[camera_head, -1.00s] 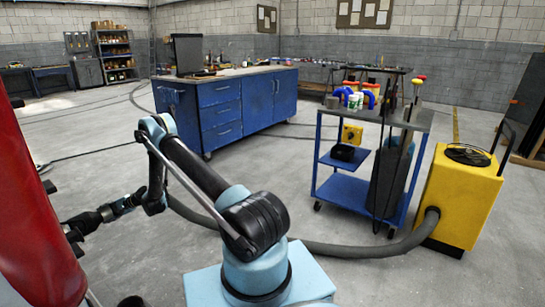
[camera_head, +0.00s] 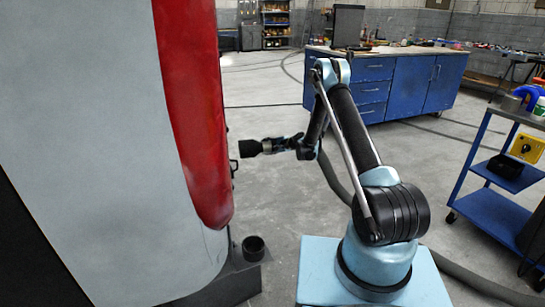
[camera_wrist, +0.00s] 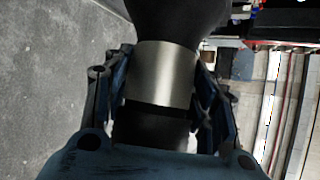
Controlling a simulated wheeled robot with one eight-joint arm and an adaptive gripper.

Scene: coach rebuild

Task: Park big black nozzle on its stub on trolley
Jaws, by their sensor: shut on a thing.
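My gripper (camera_head: 281,146) is shut on the big black nozzle (camera_head: 250,148), held level in the air to the right of the red and pale coach body. The nozzle's flared end points left, towards the coach, with a small gap showing. In the wrist view, my gripper's fingers (camera_wrist: 163,92) close on both sides of the nozzle's neck, by its metal band (camera_wrist: 165,75); the black flare (camera_wrist: 175,18) runs off the top. The blue trolley (camera_head: 495,212) is at the right edge, partly cut off. I cannot make out the stub on it.
The red and pale coach body (camera_head: 195,120) fills the left. A black cup (camera_head: 253,248) stands at its foot. A blue workbench (camera_head: 425,85) is at the back. A grey hose (camera_head: 470,278) lies on the floor.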

